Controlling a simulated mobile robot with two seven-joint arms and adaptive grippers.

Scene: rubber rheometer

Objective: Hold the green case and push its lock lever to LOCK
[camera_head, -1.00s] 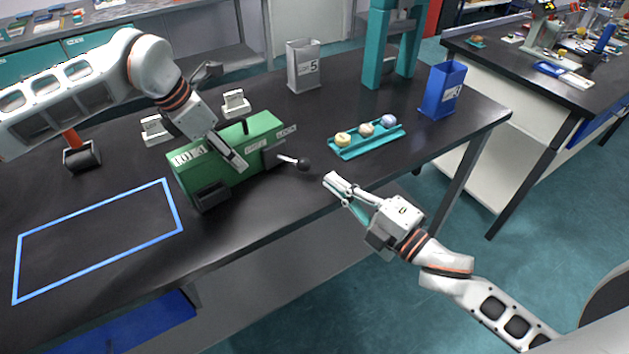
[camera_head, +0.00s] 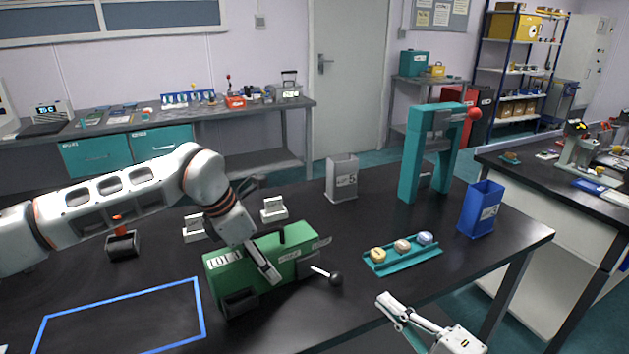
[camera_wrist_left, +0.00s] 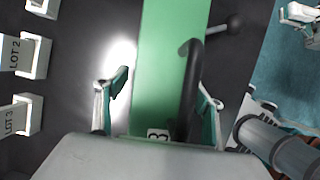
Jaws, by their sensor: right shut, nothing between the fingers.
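The green case (camera_head: 285,246) stands upright on the black bench, with white labels on it. Its lock lever (camera_head: 336,278), a light rod with a black ball, sticks out from the front right; the lettering beside it is too small to read. The lever also shows in the left wrist view (camera_wrist_left: 236,21). My left gripper (camera_wrist_left: 163,88) is over the case, one finger on each side of its green top (camera_wrist_left: 172,40) and dark handle (camera_wrist_left: 190,85). Whether both fingers press on it is unclear. My right gripper (camera_head: 384,303) is shut and empty, right of the lever ball and apart from it.
A teal tray (camera_head: 405,262) with three round pieces lies right of the case. Grey (camera_head: 341,178) and blue (camera_head: 481,208) bins and a teal frame (camera_head: 412,160) stand behind. A blue outline (camera_head: 120,308) marks bare bench at left. White lot holders (camera_head: 273,209) stand behind the case.

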